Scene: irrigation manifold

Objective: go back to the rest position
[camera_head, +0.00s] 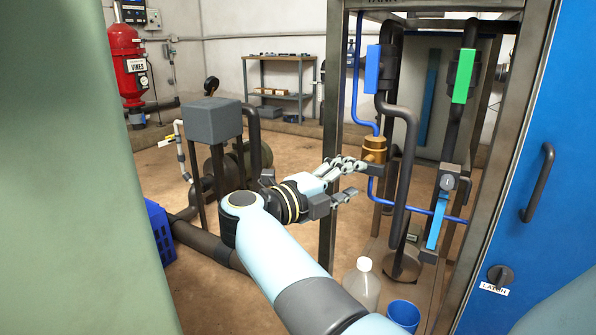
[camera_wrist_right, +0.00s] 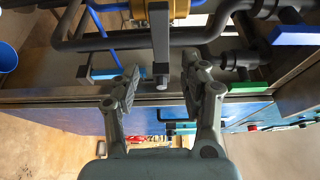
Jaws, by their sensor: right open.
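My right gripper (camera_head: 350,181) is stretched out at the front of the metal frame, beside the brass valve (camera_head: 374,150). Its two fingers are apart and I see nothing held between them. In the right wrist view the open fingertips (camera_wrist_right: 161,78) lie to either side of the end of a grey lever (camera_wrist_right: 160,45). That lever runs up to the brass valve (camera_wrist_right: 180,8). I cannot tell whether a finger touches the lever. My left gripper is not in view.
Dark pipes (camera_head: 408,140) and a metal frame post (camera_head: 333,90) stand close to my right gripper. A blue door (camera_head: 545,120) is at the right. A clear bottle (camera_head: 362,285) and a blue cup (camera_head: 403,314) stand below. A pale green surface (camera_head: 70,190) fills the left.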

